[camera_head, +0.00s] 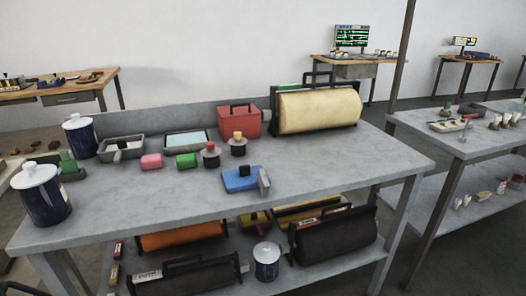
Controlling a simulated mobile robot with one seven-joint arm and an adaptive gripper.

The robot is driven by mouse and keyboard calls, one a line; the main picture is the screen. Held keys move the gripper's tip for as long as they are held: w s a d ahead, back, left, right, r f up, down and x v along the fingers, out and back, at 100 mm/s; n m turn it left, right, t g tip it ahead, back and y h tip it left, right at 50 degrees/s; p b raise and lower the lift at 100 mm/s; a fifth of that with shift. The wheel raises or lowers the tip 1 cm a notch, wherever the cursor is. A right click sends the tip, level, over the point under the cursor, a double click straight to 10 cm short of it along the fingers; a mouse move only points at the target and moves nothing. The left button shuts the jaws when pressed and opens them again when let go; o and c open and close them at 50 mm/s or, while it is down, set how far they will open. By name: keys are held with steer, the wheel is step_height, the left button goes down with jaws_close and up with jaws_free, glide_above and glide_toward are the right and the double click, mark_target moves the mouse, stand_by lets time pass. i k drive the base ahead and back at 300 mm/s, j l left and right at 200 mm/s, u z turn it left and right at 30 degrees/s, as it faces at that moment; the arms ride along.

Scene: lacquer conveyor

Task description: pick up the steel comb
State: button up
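I cannot make out a steel comb for certain. A small flat grey metal-looking piece (264,182) stands at the right end of a blue block with a dark knob (240,180), near the front right of the grey table (160,190). It may be the comb, but it is too small to tell teeth. My gripper is not in view.
Blue-and-white canisters (42,200) stand at the table's left. Trays (120,148), pink (151,161) and green (187,160) blocks, knobbed jars (238,148), a red box (239,122) and a cream roll (318,110) line the back. The front middle is clear.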

mark_target(264, 185)
steer(key=l, duration=0.65)
steer(key=i+l, duration=0.15)
steer(key=l, duration=0.5)
steer(key=j+u, duration=0.05)
